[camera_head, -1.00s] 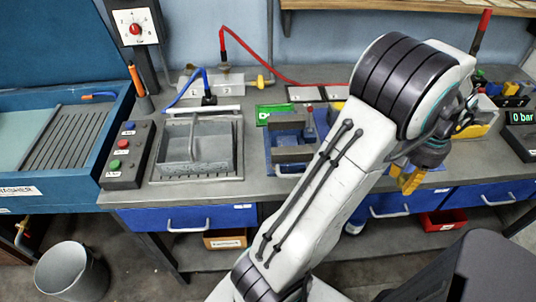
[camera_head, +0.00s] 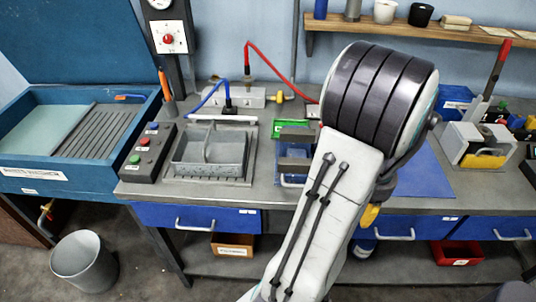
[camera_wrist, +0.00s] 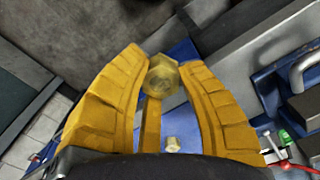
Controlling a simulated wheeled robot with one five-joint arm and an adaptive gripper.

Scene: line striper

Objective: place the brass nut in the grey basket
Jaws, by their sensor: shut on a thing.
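The brass nut (camera_wrist: 162,76) shows in the wrist view between the tips of my gripper's yellow fingers (camera_wrist: 165,68), which are shut on it. In the head view only a bit of a yellow finger of my gripper (camera_head: 369,214) shows below my arm, in front of the bench's front edge; the nut is hidden there.
A button box (camera_head: 147,154) stands left of the basket, and a blue bin (camera_head: 290,170) with grey pieces right of it. A small pale brass-like piece (camera_wrist: 172,144) shows beyond my fingers. A round grey bin (camera_head: 84,262) stands on the floor.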

